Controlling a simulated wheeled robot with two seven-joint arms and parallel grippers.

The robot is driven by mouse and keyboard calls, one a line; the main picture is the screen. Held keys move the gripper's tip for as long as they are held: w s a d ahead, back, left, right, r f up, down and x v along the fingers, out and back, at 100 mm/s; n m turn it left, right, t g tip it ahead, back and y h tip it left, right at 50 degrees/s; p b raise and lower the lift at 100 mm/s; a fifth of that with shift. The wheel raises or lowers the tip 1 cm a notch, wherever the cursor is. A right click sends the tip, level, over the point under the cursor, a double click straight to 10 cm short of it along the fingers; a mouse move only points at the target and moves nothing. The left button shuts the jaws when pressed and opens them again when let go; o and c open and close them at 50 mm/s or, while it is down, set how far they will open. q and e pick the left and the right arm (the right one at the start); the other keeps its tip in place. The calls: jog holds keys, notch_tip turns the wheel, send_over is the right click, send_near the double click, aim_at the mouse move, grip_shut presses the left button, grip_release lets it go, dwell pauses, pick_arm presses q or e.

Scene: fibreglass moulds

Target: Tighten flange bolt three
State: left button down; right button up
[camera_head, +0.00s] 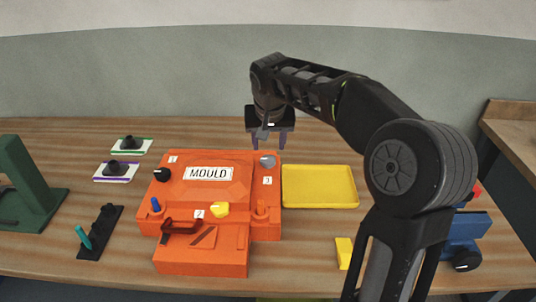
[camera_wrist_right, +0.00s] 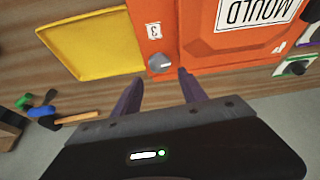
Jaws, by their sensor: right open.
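The orange mould (camera_head: 200,245) lies on the wooden table with a white MOULD label. Flange bolt three is a grey knob (camera_head: 267,161) at its far right corner, beside a tag marked 3 (camera_head: 267,180). The knob also shows in the right wrist view (camera_wrist_right: 160,62), with a pale pointer line. My right gripper (camera_head: 268,146) is open and empty at this knob, fingers pointing down. In the wrist view the two fingertips (camera_wrist_right: 160,77) lie either side of the knob's near edge; I cannot tell whether they touch it. My left gripper is not in view.
A black knob (camera_head: 162,174) by tag 1 and a yellow knob (camera_head: 219,209) by tag 2 are on the mould. A yellow tray (camera_head: 318,203) lies to its right, a yellow block (camera_head: 343,252) nearer. A green stand (camera_head: 25,190) is far left. Bare table lies behind the mould.

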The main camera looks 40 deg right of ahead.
aim_at(268, 157)
jog(key=x, duration=0.6)
jog(key=shift+w+d+f+p, duration=0.1)
jog(key=shift+w+f+p, duration=0.05)
jog(key=shift+f+p, duration=0.25)
jog(key=shift+c, duration=0.4)
grip_shut()
jog(key=shift+n, duration=0.5)
jog(key=shift+o, duration=0.4)
grip_release()
